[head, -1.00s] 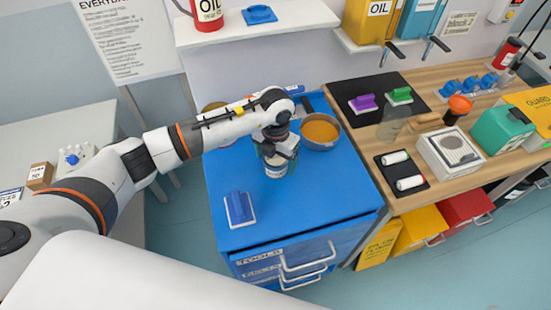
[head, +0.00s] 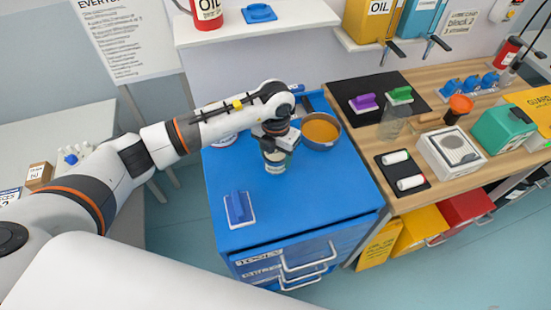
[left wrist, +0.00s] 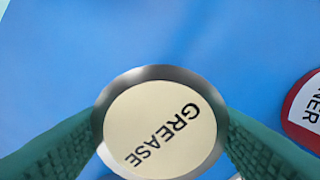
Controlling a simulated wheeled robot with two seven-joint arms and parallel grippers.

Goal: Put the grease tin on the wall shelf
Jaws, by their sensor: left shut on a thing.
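The grease tin (head: 275,163) is a small round tin on the blue cabinet top. In the left wrist view its cream lid (left wrist: 160,130) reads GREASE inside a metal rim. My left gripper (head: 272,150) is shut on the tin from above, with a green padded finger on each side of it. I cannot tell whether the tin touches the cabinet top. The white wall shelf (head: 300,15) is at the top, above and behind the cabinet. My right gripper is not in view.
A red oil can (head: 207,12) and a blue clamp-like item (head: 259,13) stand on the shelf. On the blue cabinet (head: 320,195) are a bowl of orange stuff (head: 321,131), a blue-handled block (head: 239,208) and a red-rimmed tin (left wrist: 308,110). A crowded wooden bench (head: 430,140) adjoins at right.

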